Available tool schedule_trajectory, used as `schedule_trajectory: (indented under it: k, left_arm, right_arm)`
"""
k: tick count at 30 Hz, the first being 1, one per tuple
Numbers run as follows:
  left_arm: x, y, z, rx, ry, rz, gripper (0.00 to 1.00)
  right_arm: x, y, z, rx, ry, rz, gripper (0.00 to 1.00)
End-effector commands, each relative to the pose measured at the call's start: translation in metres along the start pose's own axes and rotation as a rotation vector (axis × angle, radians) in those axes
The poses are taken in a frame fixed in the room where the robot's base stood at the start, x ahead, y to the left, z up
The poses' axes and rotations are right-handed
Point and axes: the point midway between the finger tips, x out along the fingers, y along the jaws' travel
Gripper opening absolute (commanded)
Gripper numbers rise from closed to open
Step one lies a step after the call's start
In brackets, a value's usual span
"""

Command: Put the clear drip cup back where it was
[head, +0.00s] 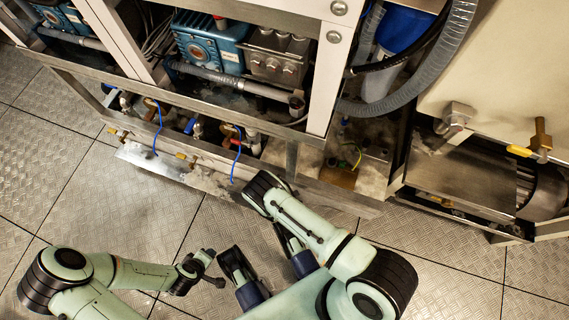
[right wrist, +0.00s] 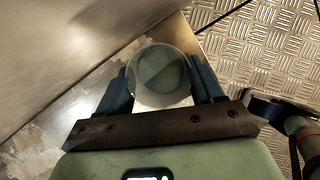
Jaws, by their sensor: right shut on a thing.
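The clear drip cup (right wrist: 160,74) shows in the right wrist view as a round, see-through rim and bottom. My right gripper (right wrist: 162,88) is shut on it, with one blue-grey finger on each side. The cup is in front of a worn metal surface close to a large plain grey face. I cannot tell whether it touches anything beneath. In the head view I cannot make out the cup or the right fingertips. My left gripper (head: 205,268) is over the floor at the lower left, apart from the machine; its jaw opening is unclear.
The machine frame (head: 200,145) runs across the top, with blue pumps (head: 208,42), hoses and valves. Thin blue tubes (head: 236,155) hang at its lower front, above a worn steel ledge (head: 150,160). A grey box (head: 480,175) stands at right. The checkered floor (head: 90,200) is clear at left.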

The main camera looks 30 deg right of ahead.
Motion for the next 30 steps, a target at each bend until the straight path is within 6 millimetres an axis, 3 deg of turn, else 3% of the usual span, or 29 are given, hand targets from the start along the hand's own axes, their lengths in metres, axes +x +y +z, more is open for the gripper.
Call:
schedule_trajectory:
  k: [11, 12, 14, 15, 25, 30]
  left_arm:
    - [0.003, -0.003, 0.002, -0.003, -0.007, -0.005, 0.49]
    - [0.003, -0.003, 0.003, -0.003, -0.009, -0.006, 0.49]
    - [0.003, -0.003, 0.003, -0.003, -0.009, -0.006, 0.49]
    - [0.003, -0.003, 0.003, -0.003, -0.009, -0.006, 0.49]
    - [0.000, -0.001, 0.001, -0.002, -0.002, -0.002, 0.49]
    - [-0.016, 0.011, -0.004, 0.009, 0.015, 0.017, 0.49]
  right_arm:
    - [0.004, 0.000, -0.002, 0.001, -0.001, 0.001, 0.37]
    - [0.004, 0.000, -0.002, 0.001, 0.000, 0.001, 0.70]
    - [0.004, 0.000, -0.002, 0.001, -0.001, 0.001, 0.89]
    - [0.004, 0.000, -0.002, 0.001, 0.000, 0.001, 0.92]
    - [0.001, 0.001, 0.000, 0.001, -0.001, 0.001, 0.92]
    - [-0.026, 0.001, 0.000, 0.001, 0.000, 0.003, 0.92]
